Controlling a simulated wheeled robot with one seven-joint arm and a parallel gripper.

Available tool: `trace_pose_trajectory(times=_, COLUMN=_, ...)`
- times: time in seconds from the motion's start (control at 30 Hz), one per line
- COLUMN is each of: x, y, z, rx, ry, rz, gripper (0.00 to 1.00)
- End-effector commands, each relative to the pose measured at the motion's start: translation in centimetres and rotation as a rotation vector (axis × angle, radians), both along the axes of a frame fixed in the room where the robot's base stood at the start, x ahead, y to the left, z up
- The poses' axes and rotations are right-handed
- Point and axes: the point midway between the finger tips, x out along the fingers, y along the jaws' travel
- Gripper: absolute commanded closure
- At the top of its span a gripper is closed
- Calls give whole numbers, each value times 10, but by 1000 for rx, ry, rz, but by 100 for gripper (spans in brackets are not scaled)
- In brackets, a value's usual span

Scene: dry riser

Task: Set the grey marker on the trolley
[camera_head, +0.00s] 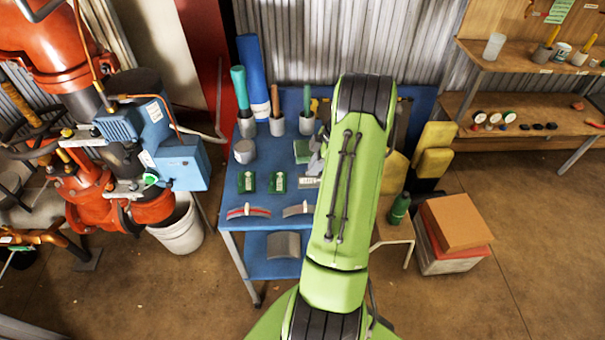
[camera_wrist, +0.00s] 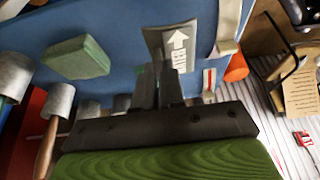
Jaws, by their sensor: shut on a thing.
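In the wrist view my gripper (camera_wrist: 158,86) is shut on the grey marker (camera_wrist: 173,48), a dark grey plate with a white arrow and lettering. The plate extends beyond the fingertips, over the blue top of the trolley (camera_wrist: 115,25). I cannot tell whether the marker touches the top. In the head view the trolley (camera_head: 233,205) stands in the middle, and my green arm covers its right part. My gripper is mostly hidden there. A grey plate with a pale label (camera_head: 309,182) shows just left of the arm; I cannot tell if it is the held marker.
Two green markers (camera_head: 248,182) (camera_head: 278,182) lie on the trolley, behind two curved pieces (camera_head: 249,211) (camera_head: 298,210). Handled tools stand in grey cups (camera_head: 247,128) at the back, near a green block (camera_head: 301,152). Red pipework (camera_head: 90,205) stands left, stacked boxes (camera_head: 452,228) right.

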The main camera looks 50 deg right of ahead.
Motion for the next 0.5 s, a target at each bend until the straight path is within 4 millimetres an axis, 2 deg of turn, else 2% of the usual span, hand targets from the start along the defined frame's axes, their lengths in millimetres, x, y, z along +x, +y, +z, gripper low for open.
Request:
trace_pose_trajectory(times=0.3, x=0, y=0, z=-49, rx=1, ry=1, rz=0, gripper=100)
trace_pose_trajectory(times=0.47, x=0, y=-1, z=-49, rx=-2, ry=-1, rz=0, gripper=100)
trace_pose_trajectory(times=0.5, x=0, y=-1, z=-49, rx=-2, ry=-1, rz=0, gripper=88)
